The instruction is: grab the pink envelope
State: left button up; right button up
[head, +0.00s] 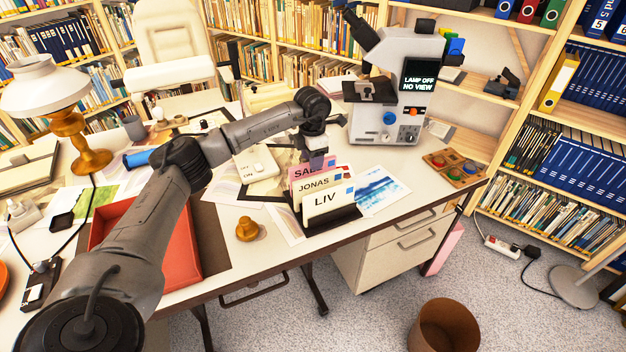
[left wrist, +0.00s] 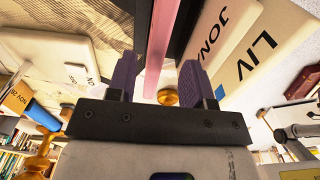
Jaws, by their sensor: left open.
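The pink envelope (head: 300,171), its label partly hidden, stands upright at the back of a dark holder (head: 338,221) on the desk. In front of it stand a cream envelope marked JONAS (head: 315,187) and a white one marked LIV (head: 328,202). My left gripper (head: 316,162) is above and at the pink envelope, pointing down. In the left wrist view the envelope shows as a pink strip (left wrist: 162,45) running between the purple fingers of the open gripper (left wrist: 160,82). Whether a finger touches it cannot be told. My right gripper is out of view.
A microscope (head: 396,85) stands behind the holder. A blue print (head: 381,188) lies to its right, and a brass weight (head: 247,229) to its left near the desk's front edge. A red tray (head: 182,250) lies further left. A brown bin (head: 444,326) stands on the floor.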

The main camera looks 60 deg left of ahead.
pick_arm(q)
jog(key=shift+w+a+f+b, duration=0.1)
jog(key=shift+f+b, duration=0.65)
jog(key=shift+f, duration=0.4)
jog(key=shift+w+a+f+b, duration=0.1)
jog(key=shift+f+b, duration=0.6)
jog(key=shift+f, duration=0.95)
jog(key=shift+r, duration=0.1)
jog(key=shift+c, duration=1.4)
grip_shut()
